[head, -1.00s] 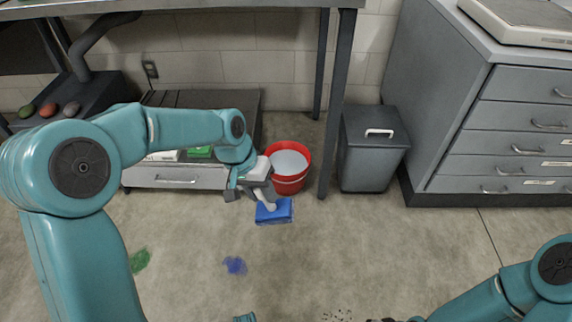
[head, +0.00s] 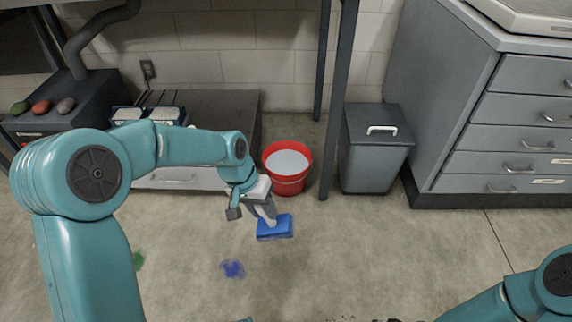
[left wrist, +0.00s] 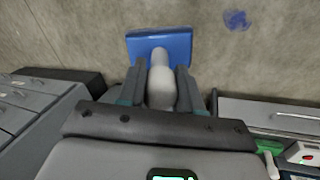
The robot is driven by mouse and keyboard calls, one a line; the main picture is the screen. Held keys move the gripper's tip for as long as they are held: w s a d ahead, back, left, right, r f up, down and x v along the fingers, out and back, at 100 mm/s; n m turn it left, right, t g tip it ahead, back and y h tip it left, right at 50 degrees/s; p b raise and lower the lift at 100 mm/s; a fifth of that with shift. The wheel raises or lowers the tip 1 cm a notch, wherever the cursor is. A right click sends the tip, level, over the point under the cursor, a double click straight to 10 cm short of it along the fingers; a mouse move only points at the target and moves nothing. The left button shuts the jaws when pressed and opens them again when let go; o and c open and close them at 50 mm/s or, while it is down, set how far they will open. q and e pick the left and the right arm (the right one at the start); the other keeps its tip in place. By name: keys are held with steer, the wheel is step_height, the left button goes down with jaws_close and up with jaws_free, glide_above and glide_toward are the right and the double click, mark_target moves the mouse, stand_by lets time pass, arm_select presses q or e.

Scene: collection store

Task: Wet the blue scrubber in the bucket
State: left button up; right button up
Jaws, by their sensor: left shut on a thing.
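The blue scrubber (head: 275,228) is a blue block with a pale grey handle (left wrist: 161,80). My left gripper (head: 262,212) is shut on that handle and holds the scrubber in front of the bucket, to the near left of it. In the left wrist view the blue block (left wrist: 160,44) shows beyond the two fingers (left wrist: 161,88). The red bucket (head: 287,184) stands on the floor and holds pale grey liquid (head: 287,162). The scrubber is apart from the bucket. My right arm shows at the lower right, but its fingers cannot be made out.
A dark table leg (head: 337,110) stands just right of the bucket. A grey lidded bin (head: 376,160) and a grey drawer cabinet (head: 500,140) stand further right. A low drawer unit (head: 228,115) is behind my left arm. A blue stain (head: 232,268) and a green stain (head: 138,260) mark the floor.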

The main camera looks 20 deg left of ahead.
mark_target(266, 225)
arm_select(q)
step_height(266, 225, down, 3)
steer(key=shift+f+b, duration=0.2)
steer(key=shift+b, duration=0.75)
steer(key=shift+f, duration=0.25)
step_height(266, 225, down, 2)
steer(key=shift+f, duration=0.1)
step_height(266, 225, down, 9)
arm_select(e)
steer(key=shift+w+d+f+t, duration=0.1)
steer(key=shift+w+f+t, duration=0.05)
steer(key=shift+w+f, duration=0.4)
steer(key=shift+w+d+f+t, duration=0.15)
steer(key=shift+w+f, duration=0.2)
steer(key=shift+f, duration=0.3)
steer(key=shift+a, duration=0.1)
stand_by(0.5)
arm_select(q)
step_height(266, 225, up, 4)
steer(key=p, duration=0.3)
arm_select(e)
step_height(266, 225, up, 3)
steer(key=shift+r, duration=0.1)
